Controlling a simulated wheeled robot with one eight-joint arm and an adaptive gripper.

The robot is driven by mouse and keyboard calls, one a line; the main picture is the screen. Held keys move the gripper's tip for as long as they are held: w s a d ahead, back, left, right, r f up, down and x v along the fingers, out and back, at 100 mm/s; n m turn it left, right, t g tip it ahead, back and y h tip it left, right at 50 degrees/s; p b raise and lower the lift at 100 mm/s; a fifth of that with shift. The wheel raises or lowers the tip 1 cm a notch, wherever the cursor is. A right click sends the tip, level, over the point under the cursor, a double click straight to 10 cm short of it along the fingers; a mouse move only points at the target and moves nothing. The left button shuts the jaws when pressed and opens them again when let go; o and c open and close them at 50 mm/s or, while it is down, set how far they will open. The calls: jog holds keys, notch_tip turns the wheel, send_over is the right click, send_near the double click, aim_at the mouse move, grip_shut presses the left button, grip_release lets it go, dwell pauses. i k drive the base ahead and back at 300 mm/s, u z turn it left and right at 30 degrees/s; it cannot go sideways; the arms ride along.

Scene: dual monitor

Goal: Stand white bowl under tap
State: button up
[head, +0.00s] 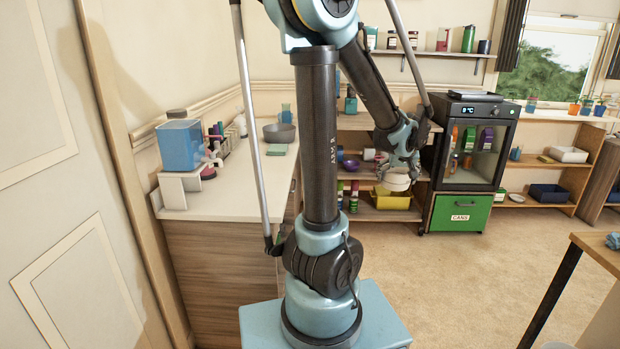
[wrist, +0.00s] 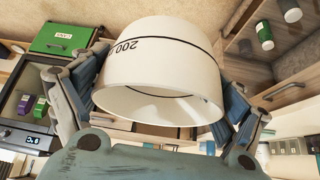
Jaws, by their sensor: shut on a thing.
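The white bowl (head: 397,182) is held in my gripper (head: 398,165), away from the counter, in front of the low shelves. In the wrist view the bowl (wrist: 150,52) fills the middle, with a dark line and the marking "200" on its side. The gripper's fingers lie on either side of it, and its open rim faces the wrist. A blue tank (head: 181,146) stands on a white stand (head: 183,188) on the left counter. A small pinkish fitting shows beside the tank; I cannot tell whether it is the tap.
The counter (head: 232,200) has bare surface in front of the stand. A grey bowl (head: 279,133) and small bottles stand farther back. A dark cabinet (head: 468,150) with a green drawer is right of my gripper. A yellow bin (head: 391,200) sits on the shelf behind the bowl.

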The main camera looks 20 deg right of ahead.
aim_at(229, 200)
jog(key=u, duration=1.1)
jog(key=k, duration=0.45)
jog(key=u, duration=0.55)
